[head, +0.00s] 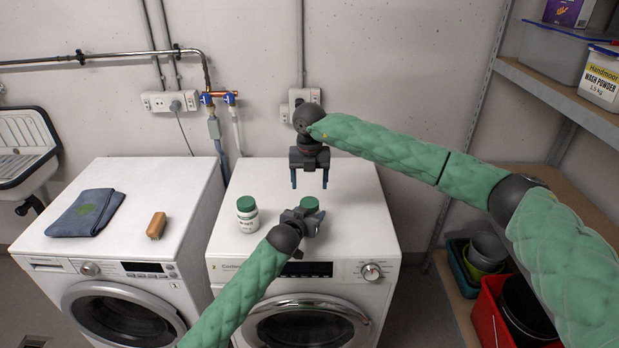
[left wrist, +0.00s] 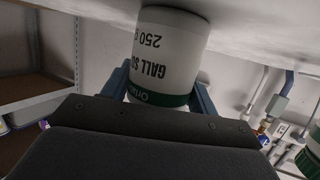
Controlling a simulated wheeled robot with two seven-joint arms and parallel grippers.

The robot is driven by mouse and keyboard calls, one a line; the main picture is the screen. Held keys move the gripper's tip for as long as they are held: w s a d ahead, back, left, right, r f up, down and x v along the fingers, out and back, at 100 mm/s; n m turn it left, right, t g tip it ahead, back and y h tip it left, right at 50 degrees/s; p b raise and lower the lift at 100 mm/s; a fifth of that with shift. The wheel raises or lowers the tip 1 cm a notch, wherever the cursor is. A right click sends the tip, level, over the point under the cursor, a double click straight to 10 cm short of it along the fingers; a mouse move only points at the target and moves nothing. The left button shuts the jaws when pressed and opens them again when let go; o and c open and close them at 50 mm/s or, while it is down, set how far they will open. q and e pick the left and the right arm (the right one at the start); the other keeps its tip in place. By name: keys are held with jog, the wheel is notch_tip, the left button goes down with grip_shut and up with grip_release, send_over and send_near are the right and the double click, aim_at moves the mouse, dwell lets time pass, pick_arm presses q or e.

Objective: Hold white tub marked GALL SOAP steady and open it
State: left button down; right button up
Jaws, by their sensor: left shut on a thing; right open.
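The white tub marked GALL SOAP (left wrist: 168,45) appears upside down in the left wrist view, with a green band toward its lid end. In the head view its green lid (head: 309,202) shows behind my left gripper (head: 303,219), which hides most of its body. My left gripper is shut on the tub, with a blue finger on each side of it in the left wrist view (left wrist: 160,88). The tub stands on the right washing machine (head: 350,215). My right gripper (head: 310,181) is open and empty, fingers pointing down, above and behind the lid.
Another white tub with a green lid (head: 247,214) stands to the left on the same machine. The left machine (head: 150,190) carries a folded blue cloth (head: 86,212) and a brown brush or block (head: 156,225). Shelves (head: 560,95) stand at right. The machine top right of the tub is clear.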

aim_at(310, 202)
notch_tip(310, 202, down, 7)
jog(key=shift+r, duration=0.15)
jog(key=shift+c, duration=0.4)
jog(key=c, duration=0.9)
jog(key=n, duration=0.6)
jog(key=shift+n, duration=0.4)
jog(key=shift+c, duration=0.2)
jog(key=o, duration=1.1)
